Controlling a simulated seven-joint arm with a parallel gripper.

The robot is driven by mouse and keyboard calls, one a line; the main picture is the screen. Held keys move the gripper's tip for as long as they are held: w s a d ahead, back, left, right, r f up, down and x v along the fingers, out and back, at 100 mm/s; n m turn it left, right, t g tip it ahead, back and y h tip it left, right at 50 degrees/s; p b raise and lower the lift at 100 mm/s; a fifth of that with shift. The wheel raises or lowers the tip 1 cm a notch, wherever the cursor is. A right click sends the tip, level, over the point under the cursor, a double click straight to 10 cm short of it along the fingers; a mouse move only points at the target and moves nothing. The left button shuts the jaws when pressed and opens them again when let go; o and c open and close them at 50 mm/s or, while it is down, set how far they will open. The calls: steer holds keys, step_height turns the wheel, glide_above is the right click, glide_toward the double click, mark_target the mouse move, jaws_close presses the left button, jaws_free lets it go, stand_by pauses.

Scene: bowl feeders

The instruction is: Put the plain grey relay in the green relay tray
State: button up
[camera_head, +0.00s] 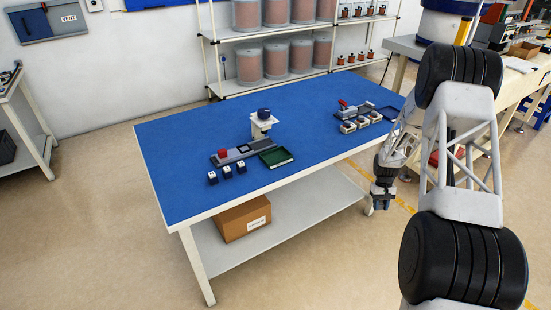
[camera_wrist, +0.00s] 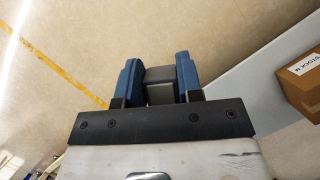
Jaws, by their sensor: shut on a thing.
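My gripper (camera_wrist: 158,80) is shut on a plain grey relay (camera_wrist: 160,93), a small grey block between its two blue fingers in the wrist view. In the head view my gripper (camera_head: 379,203) hangs low beside the right front edge of the table, over the floor; the relay cannot be made out there. The green relay tray (camera_head: 290,158) lies on the blue table, left of my gripper and well apart from it. It looks empty.
On the blue table (camera_head: 190,130), several small dark-and-white blocks (camera_head: 227,170) stand left of the tray, beside a grey fixture with a red part (camera_head: 223,153). Another fixture (camera_head: 357,117) stands at the right. A cardboard box (camera_head: 243,219) sits on the lower shelf.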

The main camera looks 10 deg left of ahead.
steer(key=s+a+f+n, duration=0.1)
steer(key=s+a, duration=0.3)
steer(key=s, duration=0.2)
steer(key=s+a+r+n+t, duration=0.2)
steer(key=a+r+n, duration=0.6)
steer(key=a, duration=0.4)
steer(key=s+a+r+n+t+h, duration=0.1)
steer(key=s+a+r+n+t, duration=0.1)
steer(key=a+r+n, duration=0.5)
steer(key=s+a+r+n+t+h, duration=0.1)
steer(key=s+a+r+n+t, duration=0.2)
steer(key=a+r+n, duration=0.5)
steer(key=shift+a+r+n+t, duration=0.3)
steer(key=shift+a+r, duration=0.5)
steer(key=shift+a, duration=4.25)
steer(key=shift+w+a, duration=0.1)
steer(key=shift+w, duration=0.1)
glide_above(272, 158)
steer(key=shift+s+f, duration=0.15)
steer(key=shift+f, duration=0.6)
